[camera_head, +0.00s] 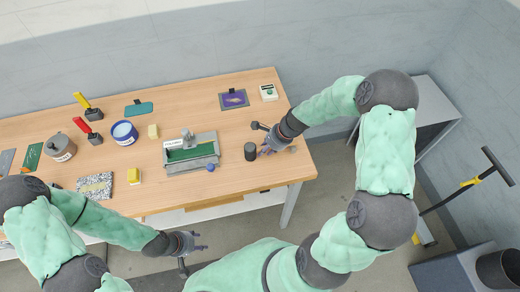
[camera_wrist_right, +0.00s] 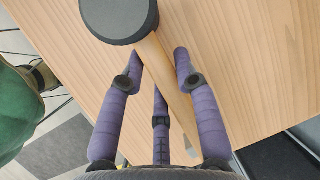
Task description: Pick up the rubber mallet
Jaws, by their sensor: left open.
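The rubber mallet has a dark cylindrical head (camera_head: 250,151) near the table's right end. In the right wrist view its black head (camera_wrist_right: 118,20) is at the top, and its pale wooden handle (camera_wrist_right: 178,85) slants down to the right. My right gripper (camera_head: 267,148) is beside the head, over the handle. Its purple fingers (camera_wrist_right: 159,65) are spread and straight, with the handle passing between them; I see no clear grip. Part of the handle is hidden by a finger. My left gripper (camera_head: 197,246) is open and empty, in front of the table.

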